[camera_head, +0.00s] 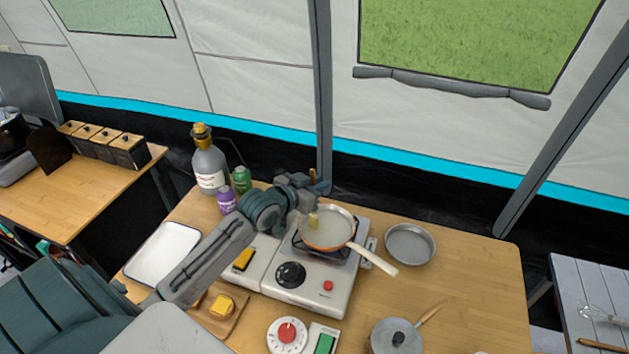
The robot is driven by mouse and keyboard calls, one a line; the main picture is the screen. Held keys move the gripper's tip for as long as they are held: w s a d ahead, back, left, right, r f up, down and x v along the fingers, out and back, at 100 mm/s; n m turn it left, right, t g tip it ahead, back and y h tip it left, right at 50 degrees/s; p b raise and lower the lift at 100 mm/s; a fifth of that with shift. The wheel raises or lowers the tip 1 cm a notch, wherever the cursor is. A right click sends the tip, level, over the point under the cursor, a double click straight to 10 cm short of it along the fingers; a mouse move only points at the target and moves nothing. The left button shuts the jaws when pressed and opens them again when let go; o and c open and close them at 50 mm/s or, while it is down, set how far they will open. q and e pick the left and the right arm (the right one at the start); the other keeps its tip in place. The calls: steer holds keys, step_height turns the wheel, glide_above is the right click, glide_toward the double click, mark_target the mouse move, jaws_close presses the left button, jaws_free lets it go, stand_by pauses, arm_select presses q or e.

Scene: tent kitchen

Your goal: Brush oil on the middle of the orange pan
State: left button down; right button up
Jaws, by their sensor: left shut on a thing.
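The orange pan (339,235) sits on the burner of a white stove (313,279), with its pale handle pointing to the lower right. My left gripper (308,206) is over the pan's left side. It is shut on a small brush (313,221), whose yellowish end shows just below the fingers, over the left part of the pan's inside. I cannot tell whether the brush touches the pan's surface. The gripper partly hides the brush. My right gripper is not in view.
An empty grey pan (410,244) lies right of the stove. A large bottle (209,162), a purple bottle (227,199) and a green one (241,180) stand behind my arm. A white tray (163,253) lies left. A lidded pot (396,338) stands in front.

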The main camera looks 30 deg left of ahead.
arm_select(q)
steer(key=shift+w+d+p, duration=0.95)
steer(key=shift+d+p, duration=1.4)
steer(key=shift+d, duration=1.7)
steer(key=w+a+b, duration=0.1)
steer(key=w+a, duration=0.1)
steer(key=a, duration=0.6)
stand_by(1.1)
